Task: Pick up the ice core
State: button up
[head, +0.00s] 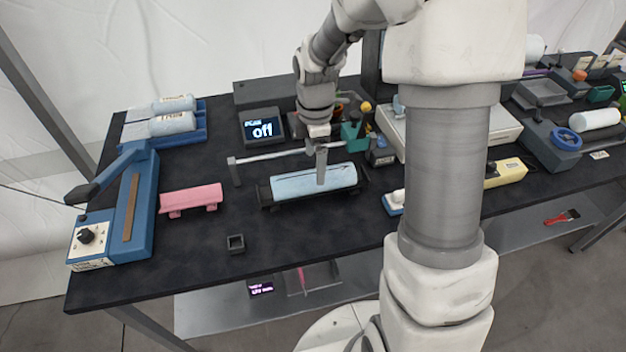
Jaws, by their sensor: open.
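A pale blue cylinder (290,186), which looks like the ice core, lies lengthwise in a low black cradle (264,198) in the middle of the dark table. My gripper (321,168) points down over the right half of this cylinder. Its fingers overlap the cylinder in the picture. Only one finger shows clearly, so I cannot tell whether they touch it. My gripper is open. Two more pale, labelled cylinders (172,123) lie in a blue tray (196,137) at the back left.
A metal rail (270,156) runs just behind the cradle. The table's front left is mostly clear.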

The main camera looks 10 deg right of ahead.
aim_at(313, 173)
jog(key=f, duration=0.7)
jog(key=shift+w+a+f, duration=0.1)
jog(key=shift+w+f, duration=0.05)
jog(key=shift+w, duration=0.05)
grip_shut()
dwell(0.4)
